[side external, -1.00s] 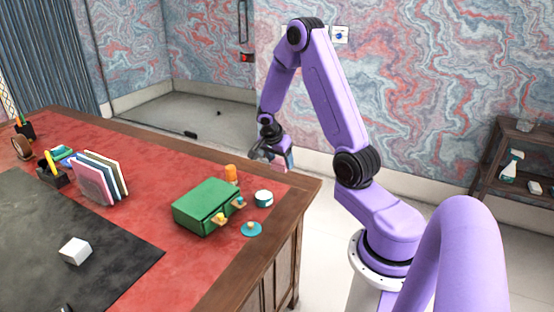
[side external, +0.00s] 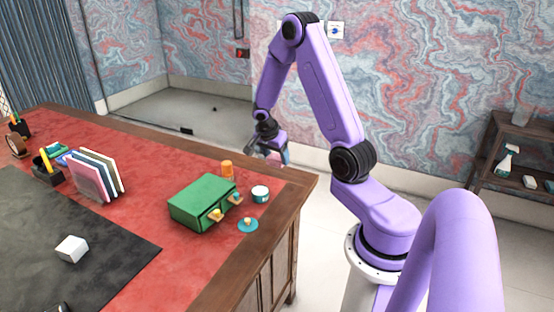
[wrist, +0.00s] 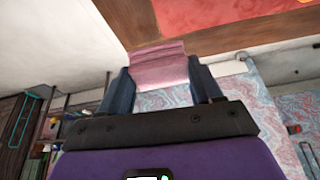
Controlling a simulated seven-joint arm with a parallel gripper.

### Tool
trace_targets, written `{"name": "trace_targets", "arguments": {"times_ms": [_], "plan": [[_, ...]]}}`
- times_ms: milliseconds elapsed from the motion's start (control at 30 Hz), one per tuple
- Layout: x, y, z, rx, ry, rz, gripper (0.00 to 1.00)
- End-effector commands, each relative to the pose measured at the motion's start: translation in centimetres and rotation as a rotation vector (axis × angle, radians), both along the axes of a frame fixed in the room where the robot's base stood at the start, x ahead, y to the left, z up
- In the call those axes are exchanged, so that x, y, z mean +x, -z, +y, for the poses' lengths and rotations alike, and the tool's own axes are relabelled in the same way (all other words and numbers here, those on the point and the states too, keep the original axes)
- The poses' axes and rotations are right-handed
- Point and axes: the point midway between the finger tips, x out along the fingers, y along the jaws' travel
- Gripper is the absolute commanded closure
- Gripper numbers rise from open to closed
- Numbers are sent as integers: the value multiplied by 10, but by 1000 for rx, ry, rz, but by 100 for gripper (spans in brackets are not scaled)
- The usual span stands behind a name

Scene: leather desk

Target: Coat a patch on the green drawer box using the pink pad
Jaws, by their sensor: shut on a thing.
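The green drawer box (side external: 204,201) sits on the red leather desk top near its right end, with small yellowish knobs on its front. My gripper (side external: 272,154) is raised beyond the box, to its upper right in the side external view, apart from it. In the wrist view my gripper (wrist: 163,84) is shut on the pink pad (wrist: 160,66), which spans between the two dark fingers. In the side external view the pad is small and partly hidden by the gripper.
An orange bottle (side external: 227,169), a teal-and-white jar (side external: 260,193) and a teal disc with a knob (side external: 248,225) stand close around the box. A file rack (side external: 97,175) and a white block (side external: 72,249) are farther left.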

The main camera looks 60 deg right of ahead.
Motion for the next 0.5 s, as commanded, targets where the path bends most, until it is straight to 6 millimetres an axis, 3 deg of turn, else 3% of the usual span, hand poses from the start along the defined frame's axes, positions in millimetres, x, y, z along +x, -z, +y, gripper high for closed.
{"name": "trace_targets", "arguments": {"times_ms": [500], "plan": [[35,21,41,-6,-4,-63,60]]}}
